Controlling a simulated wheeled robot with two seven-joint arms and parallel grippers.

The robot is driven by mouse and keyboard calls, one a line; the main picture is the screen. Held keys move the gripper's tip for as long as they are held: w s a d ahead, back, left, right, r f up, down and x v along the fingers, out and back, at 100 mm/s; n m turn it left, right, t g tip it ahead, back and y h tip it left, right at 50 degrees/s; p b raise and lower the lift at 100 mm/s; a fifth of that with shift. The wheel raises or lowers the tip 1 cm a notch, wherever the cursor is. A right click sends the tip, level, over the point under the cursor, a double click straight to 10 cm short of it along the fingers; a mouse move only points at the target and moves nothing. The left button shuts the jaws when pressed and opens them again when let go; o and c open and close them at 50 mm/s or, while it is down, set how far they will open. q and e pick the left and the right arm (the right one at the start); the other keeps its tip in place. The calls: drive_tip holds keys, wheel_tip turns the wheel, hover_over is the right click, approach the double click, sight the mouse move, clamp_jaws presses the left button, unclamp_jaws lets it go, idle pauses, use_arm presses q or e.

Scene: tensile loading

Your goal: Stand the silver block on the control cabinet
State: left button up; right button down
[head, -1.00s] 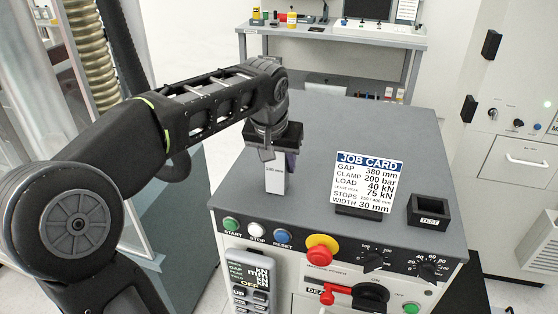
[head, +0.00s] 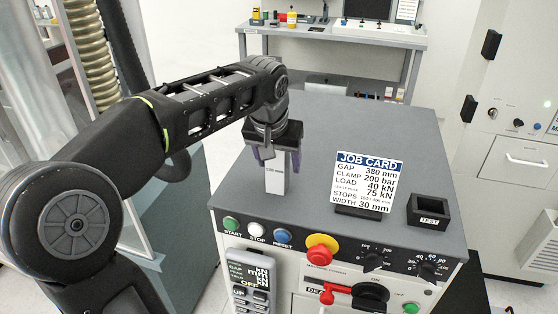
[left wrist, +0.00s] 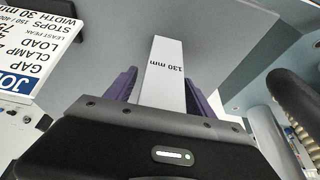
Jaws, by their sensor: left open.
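The silver block (head: 275,181), marked 130 mm, stands upright on the grey top of the control cabinet (head: 330,120), near its front left part. My left gripper (head: 276,158) is above it, pointing down, with its purple fingers open on either side of the block's upper part. In the left wrist view the block (left wrist: 163,78) shows between the two spread fingers, with a visible space beside the fingers. The block's top end is hidden by the gripper. My right gripper is not in view.
On the cabinet top stand a job card (head: 367,182) and a small black holder marked TEST (head: 428,211), both right of the block. Buttons, including a red emergency knob (head: 322,247), line the front edge. A grey bench (head: 330,38) stands behind. The cabinet top's back is clear.

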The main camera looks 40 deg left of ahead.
use_arm(q)
drive_tip(key=v, duration=1.1)
drive_tip(key=shift+s+r, duration=0.2)
drive_tip(key=shift+r, duration=0.1)
drive_tip(key=shift+d, duration=0.1)
